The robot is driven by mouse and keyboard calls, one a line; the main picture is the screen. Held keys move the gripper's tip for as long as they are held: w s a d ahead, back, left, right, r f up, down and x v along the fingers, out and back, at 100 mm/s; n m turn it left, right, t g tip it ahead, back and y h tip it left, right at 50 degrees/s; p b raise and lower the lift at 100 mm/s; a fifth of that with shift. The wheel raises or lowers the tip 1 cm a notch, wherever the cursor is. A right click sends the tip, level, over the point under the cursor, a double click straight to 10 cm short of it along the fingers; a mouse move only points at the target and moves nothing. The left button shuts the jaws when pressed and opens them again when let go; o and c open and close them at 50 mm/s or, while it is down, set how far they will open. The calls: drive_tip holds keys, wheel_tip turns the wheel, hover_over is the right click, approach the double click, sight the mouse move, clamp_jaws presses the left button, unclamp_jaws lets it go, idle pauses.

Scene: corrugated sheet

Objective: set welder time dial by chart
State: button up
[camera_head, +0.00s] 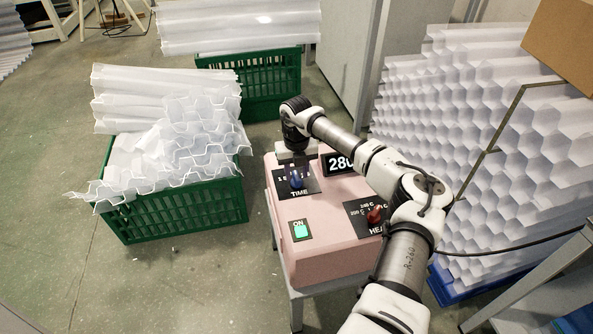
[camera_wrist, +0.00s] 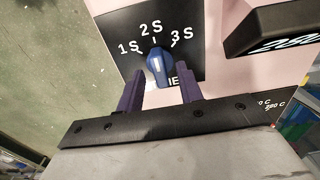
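The pink welder (camera_head: 325,245) stands on a small grey table. Its blue TIME dial (camera_head: 297,179) sits on a black plate; in the wrist view the dial (camera_wrist: 160,68) is ringed by the marks 1 S, 2 S and 3 S. The dial's white line runs up roughly toward 2 S. My gripper (camera_wrist: 160,76) is open, with one dark purple finger on each side of the dial and gaps visible between. I cannot tell how deep the fingers reach. The red HEAT dial (camera_head: 376,214) is at the right. No chart is recognisable in either view.
A display reading about 280 (camera_head: 341,162) and a lit green ON switch (camera_head: 301,231) are on the welder. Green crates (camera_head: 185,213) of white corrugated sheet stand left and behind. A tall honeycomb stack (camera_head: 480,140) is close on the right. Floor is clear front left.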

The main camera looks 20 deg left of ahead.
drive_tip(key=shift+f, duration=0.3)
clamp_jaws()
drive_tip(key=shift+n, duration=0.4)
drive_tip(key=n+b, duration=0.1)
drive_tip(key=n, duration=0.3)
drive_tip(key=shift+b, duration=0.4)
drive_tip(key=n+b, duration=0.1)
drive_tip(key=n, duration=0.3)
drive_tip(key=shift+n, duration=0.4)
drive_tip(key=shift+r+n, duration=0.1)
drive_tip(key=shift+n, duration=0.2)
